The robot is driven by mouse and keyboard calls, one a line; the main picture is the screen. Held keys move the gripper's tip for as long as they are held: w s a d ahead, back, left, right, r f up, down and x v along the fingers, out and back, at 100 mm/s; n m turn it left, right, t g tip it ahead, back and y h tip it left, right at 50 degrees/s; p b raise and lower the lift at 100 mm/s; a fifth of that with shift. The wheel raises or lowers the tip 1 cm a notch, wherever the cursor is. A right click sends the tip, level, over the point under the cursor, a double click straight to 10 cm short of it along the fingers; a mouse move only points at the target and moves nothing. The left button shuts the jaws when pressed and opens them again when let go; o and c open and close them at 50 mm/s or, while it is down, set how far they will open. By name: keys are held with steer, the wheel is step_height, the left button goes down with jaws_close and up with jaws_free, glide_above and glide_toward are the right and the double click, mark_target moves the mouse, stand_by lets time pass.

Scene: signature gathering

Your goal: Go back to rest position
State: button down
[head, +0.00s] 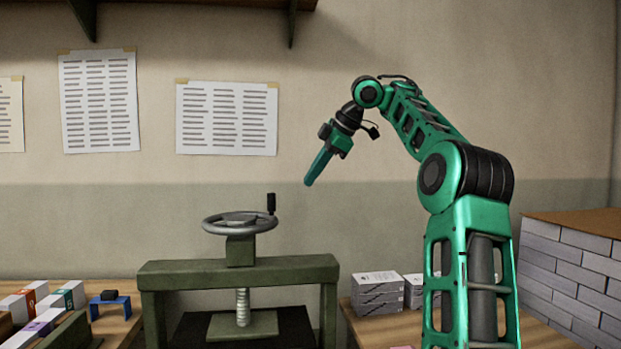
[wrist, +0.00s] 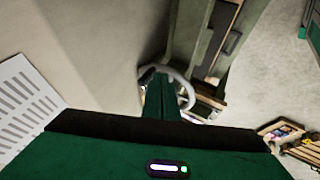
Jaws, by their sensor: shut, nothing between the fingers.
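My green arm rises at the right of the head view and bends over to the left. My gripper (head: 309,182) hangs at its end, pointing down and to the left, in free air above and to the right of the press handwheel. Its fingers are shut together and hold nothing. In the wrist view the closed green fingers (wrist: 163,80) stick out from the gripper body, with the grey handwheel (wrist: 187,88) partly hidden behind them.
A green press (head: 240,270) with a grey handwheel (head: 228,222) stands below the gripper. Stacked white boxes (head: 377,291) lie to its right, beside a large pile of paper blocks (head: 570,270). Coloured boxes (head: 62,297) and a small blue stand (head: 110,305) sit at left.

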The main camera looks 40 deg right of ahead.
steer(key=shift+d+r, duration=0.1)
stand_by(0.5)
steer(key=s+a+f+m+g+h, duration=0.1)
steer(key=s+a+f+m+g, duration=0.35)
steer(key=a+f+m, duration=0.6)
steer(key=s+f+m+g, duration=0.1)
steer(key=s+f+m, duration=0.3)
steer(key=s+f, duration=1)
steer(key=s+d+f+m+g+h, duration=0.1)
steer(key=s+f+m, duration=0.4)
steer(key=s+f, duration=0.9)
steer(key=s, duration=0.5)
steer(key=shift+d, duration=0.15)
steer(key=shift+g, duration=0.25)
